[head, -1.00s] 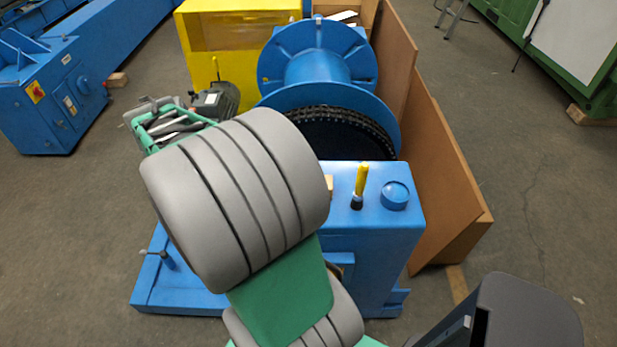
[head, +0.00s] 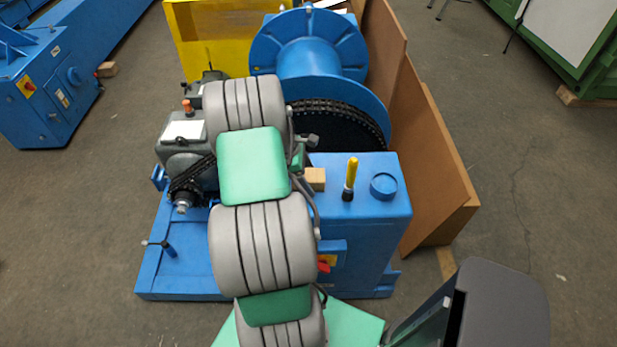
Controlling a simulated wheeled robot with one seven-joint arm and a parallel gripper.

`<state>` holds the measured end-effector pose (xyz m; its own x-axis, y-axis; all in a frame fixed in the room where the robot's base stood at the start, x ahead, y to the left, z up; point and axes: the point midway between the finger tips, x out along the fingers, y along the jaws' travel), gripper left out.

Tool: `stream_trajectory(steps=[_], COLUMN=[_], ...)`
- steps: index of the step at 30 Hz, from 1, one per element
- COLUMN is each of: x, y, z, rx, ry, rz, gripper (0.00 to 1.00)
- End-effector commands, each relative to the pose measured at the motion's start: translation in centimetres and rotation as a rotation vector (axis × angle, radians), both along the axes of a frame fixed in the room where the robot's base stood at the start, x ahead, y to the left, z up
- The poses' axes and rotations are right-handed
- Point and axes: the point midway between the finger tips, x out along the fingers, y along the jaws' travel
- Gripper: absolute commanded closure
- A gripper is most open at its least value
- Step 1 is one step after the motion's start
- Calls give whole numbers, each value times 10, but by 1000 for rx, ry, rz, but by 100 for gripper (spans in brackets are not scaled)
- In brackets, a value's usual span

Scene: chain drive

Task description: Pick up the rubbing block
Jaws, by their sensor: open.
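A small tan wooden block (head: 315,178), which looks like the rubbing block, sits on top of the blue housing in the head view. It is at the housing's left edge, left of a yellow-handled tool. My arm reaches up the picture just left of it and hides what lies behind. Only a small grey and green part of my gripper (head: 300,155) shows beside the arm, just above and left of the block in the picture. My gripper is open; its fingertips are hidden. I see no contact with the block.
The yellow-handled tool (head: 350,178) stands upright beside a round blue cap (head: 383,186) on the housing. A chain wheel (head: 340,128) and blue drum (head: 310,45) are behind. A grey motor (head: 185,140) is left; brown panels (head: 425,150) stand at right.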

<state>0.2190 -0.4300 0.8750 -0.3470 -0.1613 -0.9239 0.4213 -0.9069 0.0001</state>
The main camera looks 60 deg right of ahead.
Motion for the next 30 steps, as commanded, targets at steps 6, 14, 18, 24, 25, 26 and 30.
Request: stream_trajectory(steps=[6,14,18,24,25,26,30], x=[0,0,0,1,1,1,1], y=[0,1,1,1,1,1,1], z=[0,-3,-3,-3,-3,-3,-3], rx=[0,0,0,0,0,0,0], ry=[0,0,0,0,0,0,0], rz=[0,0,0,0,0,0,0], gripper=[20,21,32,49,51,54,65])
